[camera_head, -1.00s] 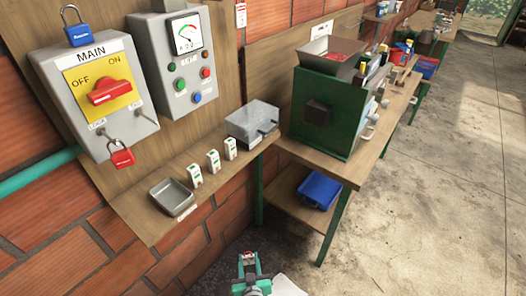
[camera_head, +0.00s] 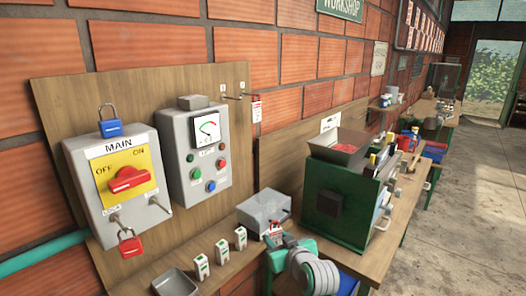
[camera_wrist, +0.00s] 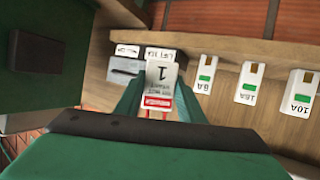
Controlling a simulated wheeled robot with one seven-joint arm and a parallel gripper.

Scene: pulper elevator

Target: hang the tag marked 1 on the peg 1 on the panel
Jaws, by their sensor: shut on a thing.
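The tag marked 1 (camera_wrist: 158,88), white with a red band, is pinched between the green fingers of my gripper (camera_wrist: 160,100) in the wrist view. In the head view my gripper (camera_head: 278,237) holds the small red and white tag in front of the bench's grey metal box. The pegs (camera_head: 238,97) stick out at the upper right of the wooden panel (camera_head: 90,85), under small labels too small to read. A red and white tag (camera_head: 257,109) hangs at the right-hand peg. The left-hand peg looks bare.
A grey main switch box (camera_head: 85,180) with padlocks and a meter box (camera_head: 185,150) are on the panel. Below are several white breakers (camera_head: 222,250), a grey tray (camera_head: 175,283) and the metal box (camera_head: 264,207). A green machine (camera_head: 335,205) stands at right.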

